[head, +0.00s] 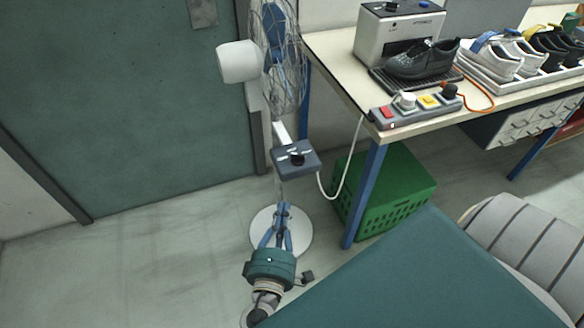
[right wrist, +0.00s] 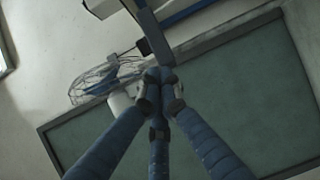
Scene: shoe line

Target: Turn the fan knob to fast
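The standing fan (head: 277,55) has a blue-bladed head in a wire cage and a round white base (head: 298,232). A dark grey control box (head: 310,162) is on its pole, with a black knob (head: 297,158) on its face. White marks surround the knob; they are too small to read, so I cannot tell its setting. My right gripper (head: 283,208) is below the box in the head view, apart from the knob. In the right wrist view its blue fingers (right wrist: 160,78) meet at the tips, with nothing held. The fan cage (right wrist: 105,78) shows there too. My left gripper is out of view.
A workbench (head: 345,75) at right carries a power strip (head: 415,112), a machine (head: 395,35) and several shoes. A green crate (head: 385,195) stands beneath it. A white cable (head: 345,175) hangs from the control box. The floor at left is clear before a green door (head: 120,110).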

